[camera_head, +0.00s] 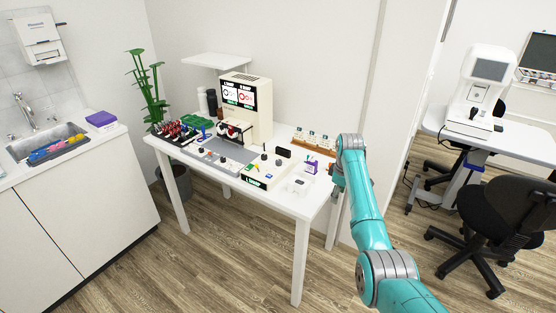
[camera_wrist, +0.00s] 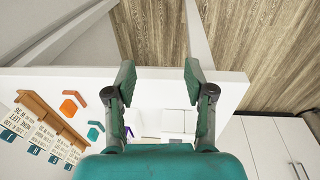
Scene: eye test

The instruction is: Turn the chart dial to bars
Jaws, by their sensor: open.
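A cream machine (camera_head: 256,113) stands at the back of the white table (camera_head: 290,207), with two screens (camera_head: 238,94) showing ring symbols. A cream control box (camera_head: 257,180) with a green label and small knobs sits at the table's front. A grey panel (camera_head: 215,158) with several small knobs lies to its left. I cannot tell which knob is the chart dial; its setting is too small to read. My gripper (camera_wrist: 160,82) is open and empty over the table's edge in the wrist view. In the head view it is mostly hidden behind my arm, right of the control box.
A wooden rack of letter cards (camera_head: 315,140) stands at the table's back right. A purple item (camera_head: 311,167) and a white piece (camera_head: 297,186) lie near the right edge. The floor in front is clear.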

